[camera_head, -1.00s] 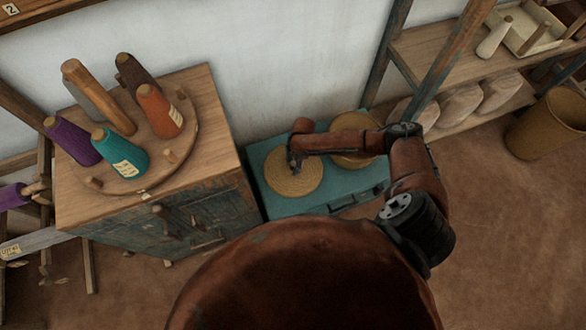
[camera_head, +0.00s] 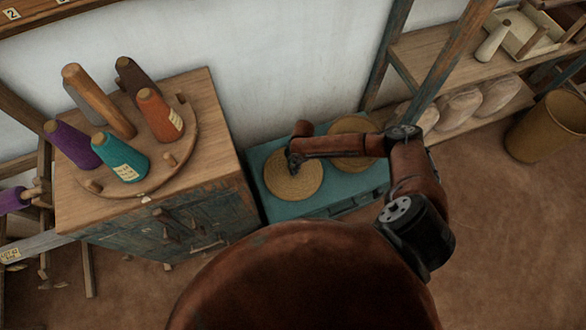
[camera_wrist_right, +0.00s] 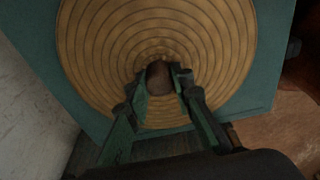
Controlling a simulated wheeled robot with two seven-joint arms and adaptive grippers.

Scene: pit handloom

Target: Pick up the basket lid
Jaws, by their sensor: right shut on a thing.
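The round woven basket lid (camera_head: 300,182) is on the left part of the teal bench top. My right gripper (camera_head: 294,162) is over the lid in the head view, its arm reaching in from the right. In the right wrist view the lid (camera_wrist_right: 100,50) shows ringed coils, and my right gripper (camera_wrist_right: 160,80) is shut on its brown knob (camera_wrist_right: 160,77) at the centre. I cannot tell whether the lid is clear of the bench. My left gripper is not in view.
The teal bench (camera_head: 343,184) also bears a round basket (camera_head: 352,128), partly behind my right arm. A wooden cabinet (camera_head: 215,125) with several coloured yarn cones stands close on the left. A shelf rack (camera_head: 440,60) stands at right, with a tall basket (camera_head: 550,128) on the floor.

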